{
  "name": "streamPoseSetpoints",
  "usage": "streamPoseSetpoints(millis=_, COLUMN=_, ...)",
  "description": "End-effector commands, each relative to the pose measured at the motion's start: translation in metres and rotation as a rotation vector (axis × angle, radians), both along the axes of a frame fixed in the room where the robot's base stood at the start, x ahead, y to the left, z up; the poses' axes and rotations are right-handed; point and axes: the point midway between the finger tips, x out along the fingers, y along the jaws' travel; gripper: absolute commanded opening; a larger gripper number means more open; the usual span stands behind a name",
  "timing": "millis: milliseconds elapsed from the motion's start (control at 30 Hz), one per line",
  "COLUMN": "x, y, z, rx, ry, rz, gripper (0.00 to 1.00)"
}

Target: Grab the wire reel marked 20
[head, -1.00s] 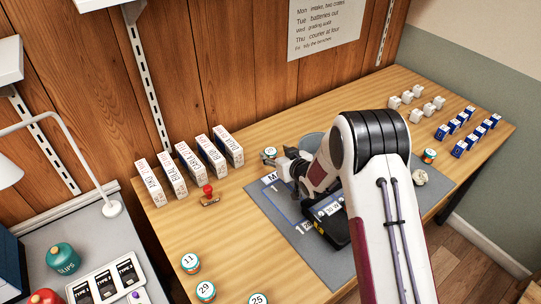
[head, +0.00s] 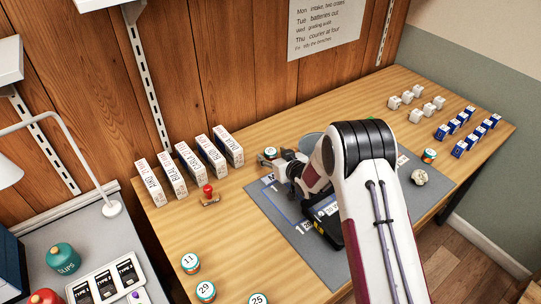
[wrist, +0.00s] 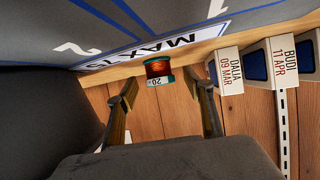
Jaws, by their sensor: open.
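The wire reel marked 20 (wrist: 158,69) is a small orange-red and teal reel with a white label. In the wrist view it lies ahead, between the lines of the two fingers. In the head view a reel (head: 270,153) stands on the table behind the mat, close to my gripper (head: 284,167). My gripper in the wrist view (wrist: 166,88) is open and empty, with one finger on each side of the reel. I cannot tell how far the fingertips are from it.
Several upright boxes (head: 228,145) and a red-knobbed stamp (head: 209,195) stand left of my gripper. A grey mat (head: 265,205) with a black device (head: 325,222) lies under my arm. Reels marked 11 (head: 190,263), 29 (head: 205,292) and 25 (head: 257,299) are at the front left.

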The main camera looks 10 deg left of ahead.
Motion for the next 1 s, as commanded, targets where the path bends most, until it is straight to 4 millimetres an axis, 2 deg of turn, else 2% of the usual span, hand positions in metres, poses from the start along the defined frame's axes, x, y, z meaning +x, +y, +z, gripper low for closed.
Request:
streamPoseSetpoints(millis=333, x=0.018, y=0.012, z=-0.010, rx=0.000, ry=0.000, rz=0.000, gripper=0.52)
streamPoseSetpoints(millis=933, x=0.020, y=0.013, z=-0.011, rx=0.000, ry=0.000, rz=0.000, gripper=0.52)
streamPoseSetpoints(millis=967, x=0.020, y=0.013, z=-0.011, rx=0.000, ry=0.000, rz=0.000, gripper=0.49)
streamPoseSetpoints(millis=1000, x=0.020, y=0.013, z=-0.011, rx=0.000, ry=0.000, rz=0.000, gripper=0.39)
